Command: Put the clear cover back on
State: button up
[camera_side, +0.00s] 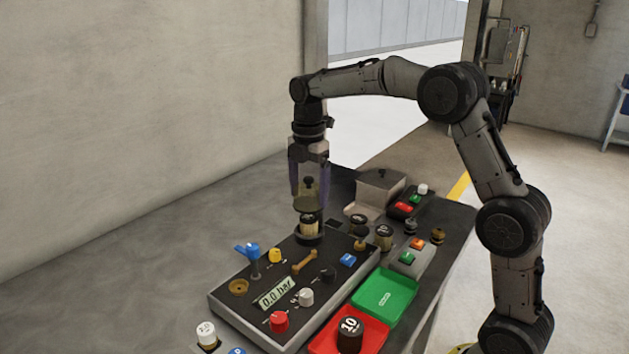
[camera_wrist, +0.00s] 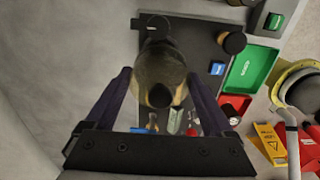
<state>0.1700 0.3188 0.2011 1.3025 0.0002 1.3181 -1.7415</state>
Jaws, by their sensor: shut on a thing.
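The clear cover (camera_side: 308,201) is a see-through, yellowish cup with a dark knob on top. My gripper (camera_side: 309,188) points straight down with its purple fingers shut on the cover. In the wrist view the cover (camera_wrist: 158,68) lies between the two fingers, its round knob toward the camera. Directly below it in the side view, a dark round part with a pale label (camera_side: 310,222) stands on a dark round base (camera_side: 309,238) at the panel's back edge. I cannot tell whether the cover's rim touches that base or hangs just above it.
The dark panel (camera_side: 225,296) carries a blue valve handle (camera_side: 247,250), a pressure display (camera_side: 275,294) and several knobs. A green tray (camera_side: 385,291) and a red tray (camera_side: 373,337) stand to its right. A grey box (camera_side: 380,188) stands behind, right of my gripper.

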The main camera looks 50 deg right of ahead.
aim_at(309, 217)
jog(key=shift+f, duration=3.1)
jog(key=shift+f, duration=0.15)
jog(key=o, duration=1.1)
jog(key=shift+r, duration=3.5)
jog(key=shift+c, duration=0.2)
grip_shut()
